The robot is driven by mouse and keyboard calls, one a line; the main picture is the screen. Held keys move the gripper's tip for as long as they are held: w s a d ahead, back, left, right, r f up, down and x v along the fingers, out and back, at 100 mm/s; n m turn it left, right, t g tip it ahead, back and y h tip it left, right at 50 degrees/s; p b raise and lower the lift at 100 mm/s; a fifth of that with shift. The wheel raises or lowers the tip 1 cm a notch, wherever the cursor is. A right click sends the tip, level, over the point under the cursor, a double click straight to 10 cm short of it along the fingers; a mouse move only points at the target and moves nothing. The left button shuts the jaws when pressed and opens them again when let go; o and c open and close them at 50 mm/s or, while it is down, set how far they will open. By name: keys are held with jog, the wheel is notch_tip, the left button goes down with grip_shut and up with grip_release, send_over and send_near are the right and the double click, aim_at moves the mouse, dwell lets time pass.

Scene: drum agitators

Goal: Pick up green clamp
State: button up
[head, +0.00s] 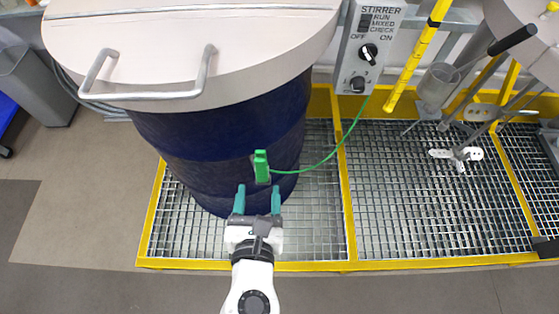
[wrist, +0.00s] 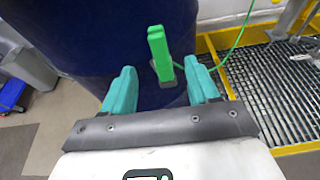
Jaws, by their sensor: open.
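The green clamp (head: 261,166) is upright in front of the dark blue drum (head: 215,150), with a thin green cable running from it to the right and up to the stirrer control box. In the wrist view the clamp (wrist: 160,55) stands beyond and between my fingertips, with a grey piece at its lower end. My gripper (head: 257,198) is open, its two teal fingers apart and pointing at the clamp. In the wrist view my gripper (wrist: 161,90) has nothing between its fingers. I cannot tell whether the clamp touches the drum.
The drum stands on a grated floor pallet with a yellow frame (head: 350,200). The control box (head: 370,45) is behind it to the right. A lid with a handle (head: 150,90) covers the drum. Metal stirrers (head: 460,150) hang over the right grating. A grey bin (head: 40,85) stands at left.

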aim_at(260, 166)
jog(key=x, duration=0.4)
jog(key=shift+w+a, duration=0.15)
jog(key=shift+w, duration=0.05)
jog(key=shift+x, duration=3.15)
jog(key=c, duration=1)
jog(key=shift+c, duration=0.2)
